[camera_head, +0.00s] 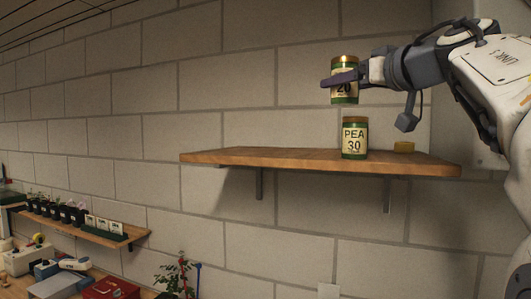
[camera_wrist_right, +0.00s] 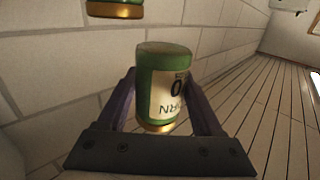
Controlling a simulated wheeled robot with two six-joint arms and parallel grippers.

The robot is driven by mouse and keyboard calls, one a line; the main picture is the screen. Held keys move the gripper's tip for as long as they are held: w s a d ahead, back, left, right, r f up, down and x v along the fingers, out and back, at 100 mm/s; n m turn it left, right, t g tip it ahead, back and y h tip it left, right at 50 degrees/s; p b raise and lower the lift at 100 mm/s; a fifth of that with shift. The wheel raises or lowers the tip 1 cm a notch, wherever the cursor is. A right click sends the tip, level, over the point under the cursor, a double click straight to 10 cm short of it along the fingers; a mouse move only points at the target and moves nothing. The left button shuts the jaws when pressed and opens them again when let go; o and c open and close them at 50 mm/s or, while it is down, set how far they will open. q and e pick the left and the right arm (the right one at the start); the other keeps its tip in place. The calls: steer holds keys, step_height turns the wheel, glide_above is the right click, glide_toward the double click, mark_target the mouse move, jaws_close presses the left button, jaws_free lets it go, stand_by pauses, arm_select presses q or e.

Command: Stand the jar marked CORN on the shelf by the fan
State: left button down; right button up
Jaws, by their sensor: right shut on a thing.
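My right gripper (camera_head: 340,78) is shut on a green jar with a gold lid (camera_head: 344,95), held upright in the air above the wooden shelf (camera_head: 270,156). Its cream label shows "20"; the gripper finger covers the word above. In the right wrist view the same jar (camera_wrist_right: 165,80) appears upside down between the fingers (camera_wrist_right: 160,95), and its label shows "RN", matching CORN. A second jar, marked PEA 30 (camera_head: 354,140), stands on the shelf below the held jar. Its gold lid also shows at the top of the wrist view (camera_wrist_right: 115,10). I see no fan clearly. My left gripper is out of view.
The shelf's left part is clear. A lower shelf (camera_head: 98,239) with potted seedlings is at the far left. A red box (camera_head: 110,288) and a plant (camera_head: 175,275) are below.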

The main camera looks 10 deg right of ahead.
steer(key=w+a+f, duration=0.1)
steer(key=w+f, duration=0.1)
steer(key=w, duration=0.1)
steer(key=w+a+f, duration=0.2)
steer(key=w, duration=0.2)
steer(key=w+a+f, duration=0.2)
steer(key=w, duration=0.1)
steer(key=shift+w+a+f, duration=0.1)
steer(key=shift+w+f, duration=0.2)
steer(key=shift+f, duration=0.1)
step_height(320, 180, down, 4)
steer(key=b, duration=0.3)
steer(key=shift+f, duration=0.1)
steer(key=o, duration=1.2)
steer(key=shift+c, duration=0.2)
